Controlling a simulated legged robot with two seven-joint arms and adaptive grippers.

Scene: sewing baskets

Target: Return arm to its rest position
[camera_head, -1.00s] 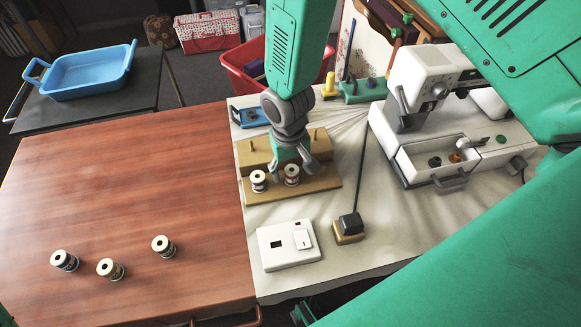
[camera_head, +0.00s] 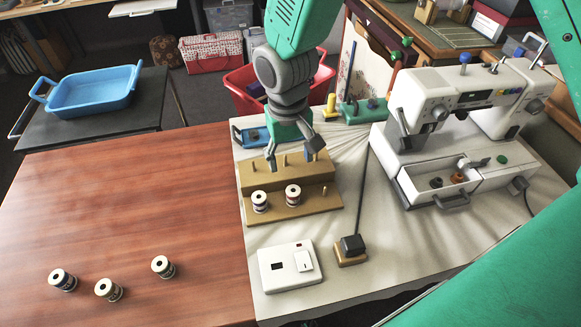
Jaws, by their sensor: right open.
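My right gripper (camera_head: 291,158) is open and empty, hanging over the back row of the tan wooden spool rack (camera_head: 290,211). Its fingers point down among the short pegs there. Two spools stand on the front step of the rack: a left spool (camera_head: 259,202) and a right spool (camera_head: 293,194). Both are below the fingers and apart from them. Three more spools stand on the brown table: a left one (camera_head: 63,280), a middle one (camera_head: 108,290) and a right one (camera_head: 163,266). My left gripper does not show.
A white sewing machine (camera_head: 470,110) with an open drawer stands at the right. A white switch box (camera_head: 289,267) and a black-topped block (camera_head: 351,249) are in front of the rack. A blue tray (camera_head: 92,92) is back left. The brown table (camera_head: 120,200) is mostly clear.

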